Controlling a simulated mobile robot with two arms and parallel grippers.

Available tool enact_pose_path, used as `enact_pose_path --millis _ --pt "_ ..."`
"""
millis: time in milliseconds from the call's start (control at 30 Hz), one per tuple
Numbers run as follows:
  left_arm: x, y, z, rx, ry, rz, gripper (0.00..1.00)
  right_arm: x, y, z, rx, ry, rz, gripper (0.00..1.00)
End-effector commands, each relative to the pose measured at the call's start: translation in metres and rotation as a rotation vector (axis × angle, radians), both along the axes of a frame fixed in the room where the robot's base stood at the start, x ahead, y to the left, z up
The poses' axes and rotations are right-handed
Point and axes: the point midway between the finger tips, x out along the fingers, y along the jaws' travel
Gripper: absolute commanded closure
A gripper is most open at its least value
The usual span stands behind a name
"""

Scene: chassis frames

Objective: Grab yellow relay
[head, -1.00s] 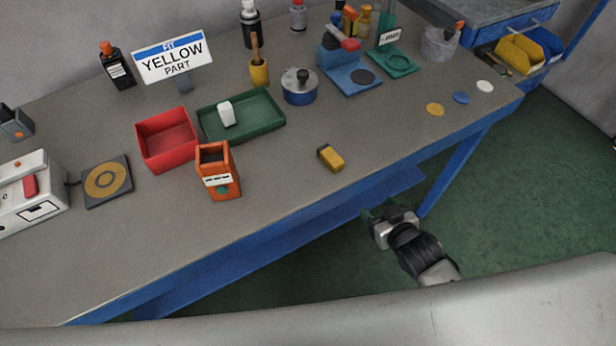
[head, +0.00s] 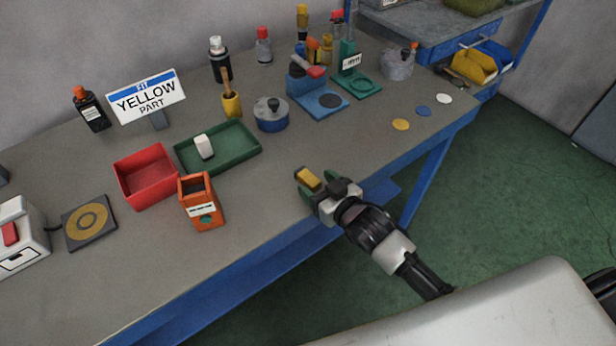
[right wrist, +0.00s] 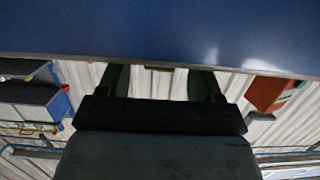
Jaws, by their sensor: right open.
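The yellow relay (head: 308,178), a small yellow and dark block, lies near the front edge of the grey bench in the head view. My right gripper (head: 318,186) reaches over that edge from the lower right. Its green-tipped fingers are open, one on each side of the relay's near end; I cannot tell if they touch it. In the right wrist view the open fingers (right wrist: 160,84) point upward in the picture, and a thin yellowish sliver shows between them below a large blue surface. My left gripper is not in view.
An orange box (head: 201,202), a red bin (head: 146,190) and a green tray (head: 247,155) stand left of the relay. A "YELLOW PART" sign (head: 147,97) stands behind them. A blue round pot (head: 271,118) is behind the relay.

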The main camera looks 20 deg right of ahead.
Motion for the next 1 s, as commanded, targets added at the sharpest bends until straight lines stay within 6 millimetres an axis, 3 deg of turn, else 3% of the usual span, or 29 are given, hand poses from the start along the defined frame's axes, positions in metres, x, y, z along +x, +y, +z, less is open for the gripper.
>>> enact_pose_path --millis 133,433,800,1000 --pt "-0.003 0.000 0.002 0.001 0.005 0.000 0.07 0.018 0.006 -0.003 0.001 -0.002 0.000 0.34" --pt "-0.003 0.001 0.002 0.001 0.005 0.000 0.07 0.021 0.008 -0.005 0.000 0.000 0.001 0.36" --pt "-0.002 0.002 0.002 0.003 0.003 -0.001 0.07 0.021 0.008 -0.005 0.000 0.000 0.001 0.91" --pt "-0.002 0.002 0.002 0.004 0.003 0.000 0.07 0.021 0.008 -0.004 0.001 -0.001 0.001 0.91"
